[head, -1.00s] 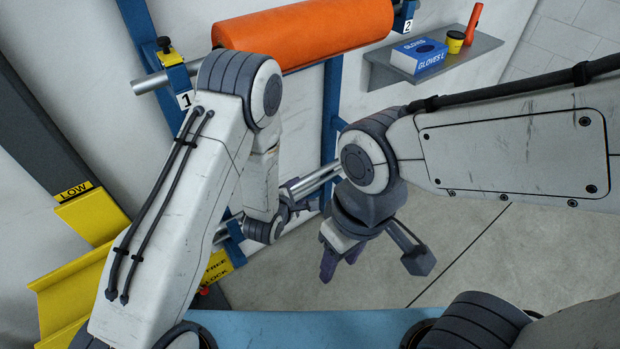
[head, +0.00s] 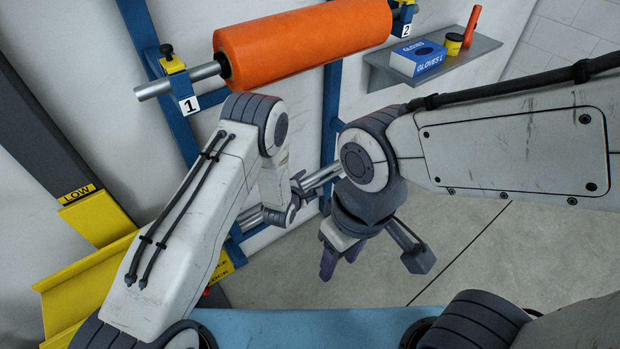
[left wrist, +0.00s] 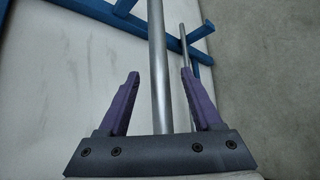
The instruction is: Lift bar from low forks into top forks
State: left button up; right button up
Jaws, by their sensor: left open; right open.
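A silver bar (head: 322,176) runs slantwise below the orange roll in the head view, partly hidden by my left arm. In the left wrist view the bar (left wrist: 157,65) stands between the two purple fingers of my left gripper (left wrist: 160,76), which are open with a gap on each side. A thinner grey rod (left wrist: 189,75) shows beyond it. Upper forks marked 1 (head: 174,66) and 2 (head: 404,12) hold the orange roll (head: 303,43) on its own shaft. My right gripper (head: 338,262) hangs open and empty, lower and to the right. The low forks are mostly hidden.
A shelf (head: 432,68) carries a blue glove box (head: 418,58), a small yellow tub (head: 453,44) and an orange torch-like item (head: 473,26). A yellow bracket marked LOW (head: 97,216) is at left. Blue posts (head: 160,75) stand against the wall. The floor at right is clear.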

pick_arm(q)
jog(key=shift+w, duration=0.1)
grip_shut()
jog(key=shift+f, duration=0.1)
dwell(1.2)
jog(key=shift+d, duration=0.1)
